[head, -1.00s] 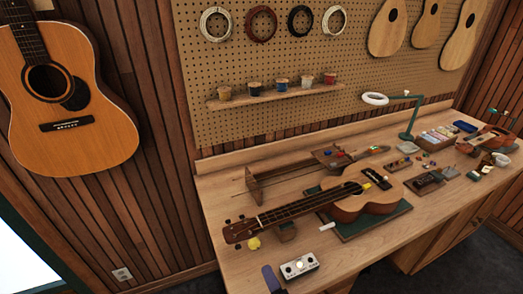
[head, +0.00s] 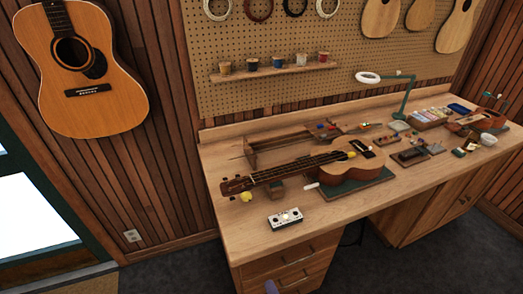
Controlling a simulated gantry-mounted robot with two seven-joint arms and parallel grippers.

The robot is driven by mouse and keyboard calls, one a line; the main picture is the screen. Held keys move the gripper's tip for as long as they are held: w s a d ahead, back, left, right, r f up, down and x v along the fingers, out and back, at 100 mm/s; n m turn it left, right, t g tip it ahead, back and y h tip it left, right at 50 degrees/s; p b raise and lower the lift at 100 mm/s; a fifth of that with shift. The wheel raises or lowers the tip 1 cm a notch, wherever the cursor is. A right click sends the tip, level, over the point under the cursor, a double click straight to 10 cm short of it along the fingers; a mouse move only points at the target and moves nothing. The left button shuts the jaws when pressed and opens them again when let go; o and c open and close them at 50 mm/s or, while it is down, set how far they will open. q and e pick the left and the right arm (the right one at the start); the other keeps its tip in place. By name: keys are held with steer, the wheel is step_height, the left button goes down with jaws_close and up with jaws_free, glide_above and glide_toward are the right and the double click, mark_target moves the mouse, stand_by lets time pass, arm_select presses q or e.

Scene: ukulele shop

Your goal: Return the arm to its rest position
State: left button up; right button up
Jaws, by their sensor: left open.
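Only a small blue-grey tip of my left gripper (head: 271,287) shows, at the bottom edge of the head view. It appears in front of the workbench drawers (head: 290,262), below the bench's front edge. The rest of this gripper and its arm are outside the picture. Nothing is seen held in it; it is open. My right gripper is not in view.
A ukulele (head: 309,166) lies on a green mat (head: 352,186) on the workbench (head: 231,214). A white control box (head: 285,218) sits near the front edge. A green lamp (head: 405,99) and small parts stand further right. Dark floor is clear in front.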

arm_select(q)
steer(key=s+a+f+n+g+h, duration=0.1)
steer(key=s+f+n+g, duration=0.35)
steer(key=s, duration=0.55)
steer(key=s+f+n+g+h, duration=0.1)
steer(key=s+f+n+g, duration=0.35)
steer(key=s, duration=0.55)
steer(key=s+a+f+n+g+h, duration=0.1)
steer(key=s+f+n+g, duration=0.2)
steer(key=s+n+g, duration=0.5)
steer(key=w+a+r+n+t+h, duration=0.2)
steer(key=a+r+n, duration=0.2)
steer(key=a+n, duration=0.6)
steer(key=w+a+r+n+t+h, duration=0.15)
steer(key=a+r+n, duration=0.25)
steer(key=a+n, duration=0.65)
steer(key=w+a+r+n+t+p, duration=0.1)
steer(key=r+n+p, duration=0.3)
steer(key=r+p, duration=0.5)
steer(key=w+a+r+n+t+p, duration=0.1)
steer(key=w+r+n+p, duration=0.2)
steer(key=r+p, duration=0.7)
step_height(320, 180, up, 5)
steer(key=shift+a+f+n, duration=0.15)
steer(key=shift+a+n, duration=0.2)
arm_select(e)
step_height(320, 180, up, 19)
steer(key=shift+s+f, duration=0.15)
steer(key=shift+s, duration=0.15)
